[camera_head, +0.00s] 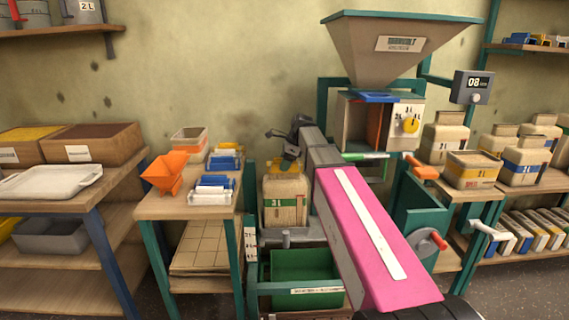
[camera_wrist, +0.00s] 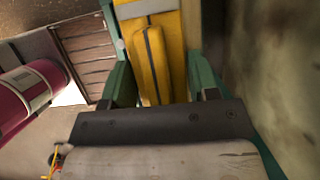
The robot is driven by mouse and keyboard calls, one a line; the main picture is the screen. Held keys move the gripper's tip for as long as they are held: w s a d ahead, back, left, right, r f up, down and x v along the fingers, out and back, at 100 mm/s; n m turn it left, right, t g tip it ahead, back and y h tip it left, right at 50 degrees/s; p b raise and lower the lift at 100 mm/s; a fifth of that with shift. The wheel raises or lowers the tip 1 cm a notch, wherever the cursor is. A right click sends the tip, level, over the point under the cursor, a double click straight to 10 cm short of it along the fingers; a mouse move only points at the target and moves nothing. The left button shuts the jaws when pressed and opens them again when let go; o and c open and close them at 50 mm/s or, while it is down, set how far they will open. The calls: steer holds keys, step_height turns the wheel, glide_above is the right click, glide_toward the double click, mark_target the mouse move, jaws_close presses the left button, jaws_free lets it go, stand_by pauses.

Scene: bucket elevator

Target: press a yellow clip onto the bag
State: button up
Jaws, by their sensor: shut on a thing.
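My gripper (camera_head: 289,163) is right at the top of the bag, with my arm reaching in from the lower right. In the wrist view, a long yellow clip (camera_wrist: 153,60) with a dark slit lies between the green jaws, and my gripper is shut on it. A pale surface fills the bottom of that view; I cannot tell whether it is the bag. The contact between clip and bag top is hidden.
A tray of blue, white and yellow clips (camera_head: 214,184) and an orange funnel (camera_head: 166,171) are on the left table. The hopper machine (camera_head: 395,55) stands behind my arm. A green bin (camera_head: 300,274) is below the bag. Filled bags (camera_head: 472,169) stand on the right.

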steer(key=o, duration=1)
steer(key=v, duration=1)
steer(key=shift+d+r, duration=0.2)
steer(key=shift+r, duration=0.1)
